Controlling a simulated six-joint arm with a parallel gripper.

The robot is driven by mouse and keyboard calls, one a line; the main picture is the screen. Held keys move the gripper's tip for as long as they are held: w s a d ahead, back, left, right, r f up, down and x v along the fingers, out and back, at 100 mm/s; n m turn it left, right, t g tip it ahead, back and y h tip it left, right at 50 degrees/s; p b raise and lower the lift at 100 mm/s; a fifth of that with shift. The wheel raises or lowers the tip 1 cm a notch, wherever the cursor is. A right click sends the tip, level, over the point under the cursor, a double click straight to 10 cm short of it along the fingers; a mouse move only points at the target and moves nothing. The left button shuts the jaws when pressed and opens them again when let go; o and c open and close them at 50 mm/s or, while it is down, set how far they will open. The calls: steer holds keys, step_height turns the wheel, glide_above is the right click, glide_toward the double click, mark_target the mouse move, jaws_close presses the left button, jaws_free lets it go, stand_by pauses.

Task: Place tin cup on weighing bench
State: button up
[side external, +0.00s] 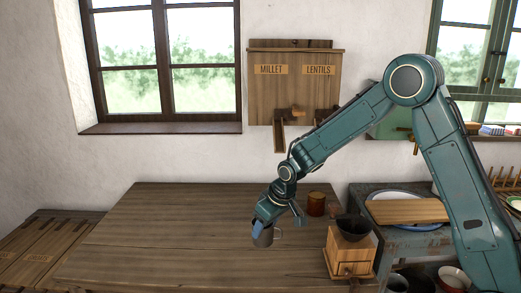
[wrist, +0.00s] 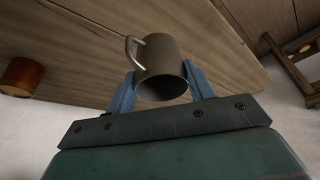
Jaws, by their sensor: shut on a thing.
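The tin cup (side external: 265,238) is grey metal with a handle on one side. My gripper (side external: 262,228) is shut on it, over the wooden bench (side external: 170,225). In the wrist view, the cup (wrist: 160,62) sits between the two blue fingers of my gripper (wrist: 162,85), with its open mouth facing the camera and its handle at the left. I cannot tell whether the cup's base touches the bench or is slightly above it.
A brown jar (side external: 316,204) and a wooden grinder with a dark bowl (side external: 349,250) stand to the right of the cup. A wall dispenser marked millet and lentils (side external: 293,90) hangs behind. The bench's left and middle are clear.

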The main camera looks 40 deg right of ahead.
steer(key=w+d+f+n+y, duration=0.1)
steer(key=w+d+n+y, duration=0.2)
steer(key=d, duration=1.5)
steer(key=s+d+f+h, duration=0.1)
steer(key=s+d+f, duration=0.2)
steer(key=d, duration=0.3)
steer(key=s+d+f+h, duration=0.1)
steer(key=s+d+f, duration=0.15)
steer(key=d, duration=0.45)
steer(key=w+a, duration=1.1)
steer(key=a, duration=0.1)
steer(key=shift+w+r+n, duration=0.2)
steer(key=shift+w+n, duration=0.05)
steer(key=shift+n, duration=0.15)
steer(key=shift+a, duration=0.1)
steer(key=shift+w+a+f, duration=0.15)
steer(key=shift+w+a, duration=0.25)
steer(key=shift+w, duration=0.05)
steer(key=shift+f, duration=1.6)
steer(key=shift+f, duration=0.15)
